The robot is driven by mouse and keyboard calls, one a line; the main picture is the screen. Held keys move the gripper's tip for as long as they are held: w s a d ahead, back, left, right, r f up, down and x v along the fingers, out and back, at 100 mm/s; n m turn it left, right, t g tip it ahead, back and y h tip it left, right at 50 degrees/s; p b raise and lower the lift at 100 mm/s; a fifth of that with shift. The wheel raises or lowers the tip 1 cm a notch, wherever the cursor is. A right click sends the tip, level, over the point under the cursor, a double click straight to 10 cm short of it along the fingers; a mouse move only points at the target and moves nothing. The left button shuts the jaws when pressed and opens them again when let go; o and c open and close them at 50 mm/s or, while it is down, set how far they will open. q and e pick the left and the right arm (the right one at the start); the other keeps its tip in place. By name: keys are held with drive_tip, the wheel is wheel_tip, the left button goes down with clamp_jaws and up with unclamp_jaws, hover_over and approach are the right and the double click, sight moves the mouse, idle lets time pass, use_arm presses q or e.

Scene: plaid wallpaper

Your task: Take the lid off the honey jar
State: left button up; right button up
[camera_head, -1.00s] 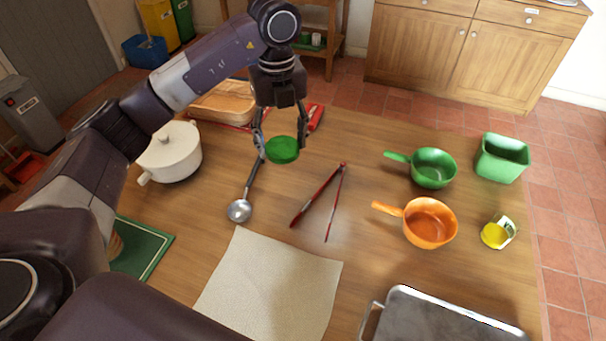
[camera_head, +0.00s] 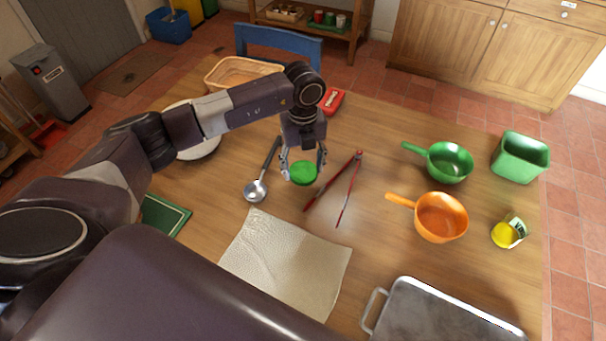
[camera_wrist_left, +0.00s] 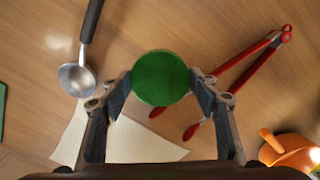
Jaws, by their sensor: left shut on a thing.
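A round green lid (camera_head: 303,173) is between the fingers of my left gripper (camera_head: 304,168), which is shut on its sides. The lid also shows in the left wrist view (camera_wrist_left: 160,78), with a finger at each side. It appears held above the table, between the ladle and the tongs; its exact height is hard to tell. A small container with yellow contents or top and a white-green label (camera_head: 508,233) stands at the table's right; I cannot tell for sure that it is the honey jar. No jar shows under the lid. My right gripper is out of view.
A ladle (camera_head: 256,190) and red tongs (camera_head: 334,187) lie near the lid. An orange pan (camera_head: 440,217), a green pan (camera_head: 449,162) and a green bin (camera_head: 520,157) stand to the right. A cloth (camera_head: 285,262) and metal tray (camera_head: 440,312) lie in front.

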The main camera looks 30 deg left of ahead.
sight(303, 170)
use_arm(q)
wheel_tip(303, 170, down, 4)
drive_tip(key=shift+r, duration=0.25)
drive_tip(key=shift+f, duration=0.3)
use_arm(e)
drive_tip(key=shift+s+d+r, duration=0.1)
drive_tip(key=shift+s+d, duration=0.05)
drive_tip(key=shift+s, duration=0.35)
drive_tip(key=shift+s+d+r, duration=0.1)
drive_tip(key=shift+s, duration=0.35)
use_arm(q)
drive_tip(key=shift+f, duration=0.2)
drive_tip(key=o, duration=1.3)
drive_tip(key=shift+r, duration=0.1)
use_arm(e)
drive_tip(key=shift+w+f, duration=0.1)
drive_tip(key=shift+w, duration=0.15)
